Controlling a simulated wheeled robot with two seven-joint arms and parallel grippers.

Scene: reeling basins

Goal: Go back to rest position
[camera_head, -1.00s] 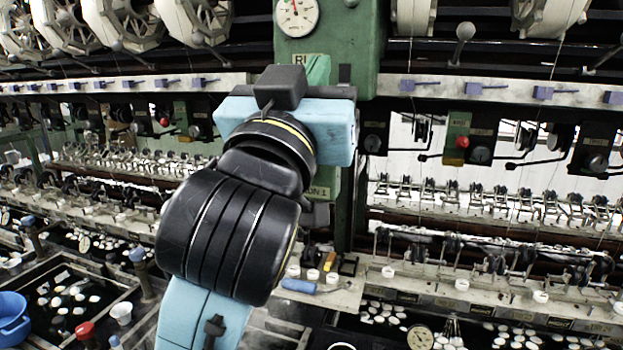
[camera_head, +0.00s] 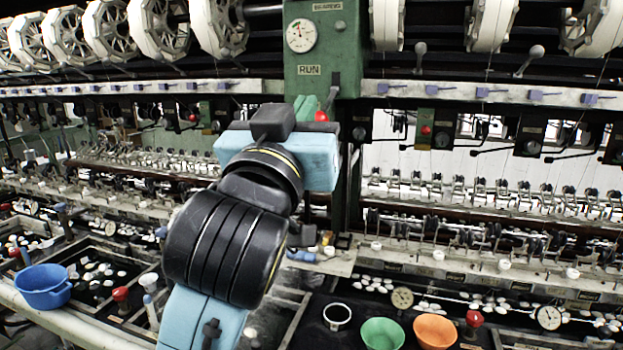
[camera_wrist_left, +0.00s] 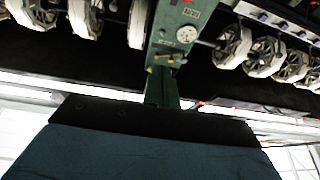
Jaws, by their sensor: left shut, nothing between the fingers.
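My left arm rises from the bottom of the head view, with its light blue and black links in front of the machine. My left gripper (camera_head: 306,107) is at the top of that arm, mostly hidden behind the wrist. It is shut and empty, pointing away toward the green machine post (camera_head: 318,45). In the left wrist view a dark teal block with a black edge fills the bottom, and the green post (camera_wrist_left: 178,40) stands beyond it. My right gripper is not in view.
A blue basin (camera_head: 45,290) stands at the left. Green (camera_head: 382,334) and orange (camera_head: 435,331) bowls stand at the front right. Cocoon-filled basins and rows of reeling fittings span the machine. White reels (camera_head: 160,25) line the top.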

